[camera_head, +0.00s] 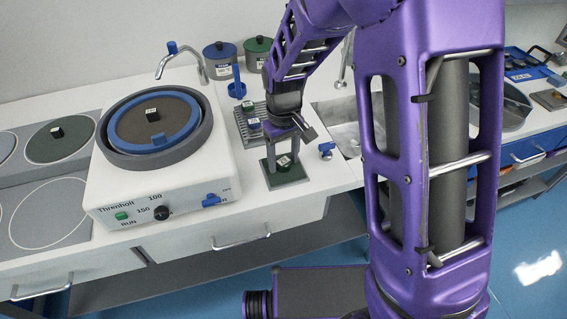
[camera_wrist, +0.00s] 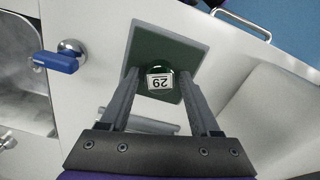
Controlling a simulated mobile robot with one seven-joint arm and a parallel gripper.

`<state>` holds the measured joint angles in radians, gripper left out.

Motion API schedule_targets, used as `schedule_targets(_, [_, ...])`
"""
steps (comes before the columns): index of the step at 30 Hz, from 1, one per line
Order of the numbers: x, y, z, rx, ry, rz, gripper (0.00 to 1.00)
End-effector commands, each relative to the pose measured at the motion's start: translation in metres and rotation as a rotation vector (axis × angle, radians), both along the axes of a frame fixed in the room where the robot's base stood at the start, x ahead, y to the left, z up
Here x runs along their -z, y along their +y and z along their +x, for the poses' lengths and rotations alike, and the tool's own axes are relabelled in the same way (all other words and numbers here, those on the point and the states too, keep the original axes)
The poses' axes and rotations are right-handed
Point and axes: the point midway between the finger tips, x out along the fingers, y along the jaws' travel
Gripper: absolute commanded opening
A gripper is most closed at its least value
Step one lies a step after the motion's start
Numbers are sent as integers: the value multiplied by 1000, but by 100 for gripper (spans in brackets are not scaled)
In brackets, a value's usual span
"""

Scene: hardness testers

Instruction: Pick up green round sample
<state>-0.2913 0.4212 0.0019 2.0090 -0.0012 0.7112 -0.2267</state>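The green round sample (camera_head: 284,161) stands on a dark green square plate (camera_head: 290,179) near the counter's front edge. My gripper (camera_wrist: 160,74) is open and points down at the plate (camera_wrist: 192,49). Its two fingers are on either side of the sample, with a gap visible on each side. In the head view my gripper (camera_head: 282,160) is over the plate, its fingers flanking the sample.
A grey rack (camera_head: 243,133) with small samples is just behind the plate. A round grinding machine (camera_head: 155,195) stands to the left. A blue-handled tap (camera_head: 326,150) and a sink (camera_head: 345,136) are to the right. The counter edge is close in front.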

Motion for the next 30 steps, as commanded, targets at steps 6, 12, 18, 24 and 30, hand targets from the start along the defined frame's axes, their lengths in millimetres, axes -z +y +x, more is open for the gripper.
schedule_targets(6, [0,0,0,0,0,0,22])
schedule_targets(12, [0,0,0,0,0,0,0])
schedule_targets(18, [0,0,0,0,0,0,0])
schedule_targets(24, [-3,0,0,0,-1,0,0])
schedule_targets(30, [-32,0,1,1,-4,1,0])
